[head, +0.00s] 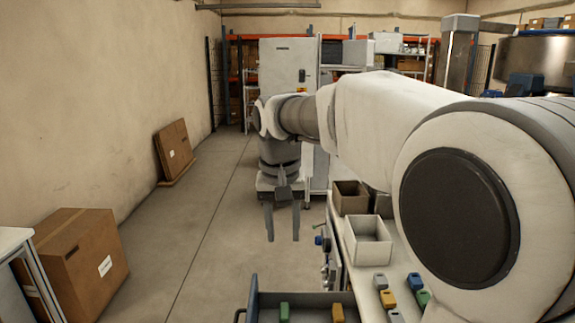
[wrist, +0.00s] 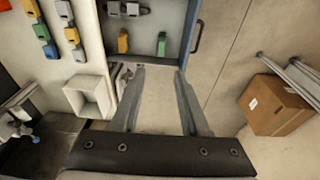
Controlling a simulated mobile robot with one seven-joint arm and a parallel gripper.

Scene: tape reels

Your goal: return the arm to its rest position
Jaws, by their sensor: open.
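My arm stretches across the head view from the right, with my gripper (head: 283,222) hanging down over the floor left of the workbench. In the wrist view my gripper (wrist: 158,98) has its two fingers apart with nothing between them. An open drawer (wrist: 180,12) lies beyond the fingertips, holding a green piece (wrist: 161,44) and an orange piece (wrist: 123,42). The same drawer shows at the bottom of the head view (head: 262,298). My arm hides much of the workbench in the head view.
A white open bin (head: 368,241) and a brown bin (head: 350,198) stand on the bench, near several coloured pieces (head: 387,299). A cardboard box (head: 80,262) sits on the floor at the left. A white cabinet (head: 287,62) stands behind. The floor (head: 185,240) between is clear.

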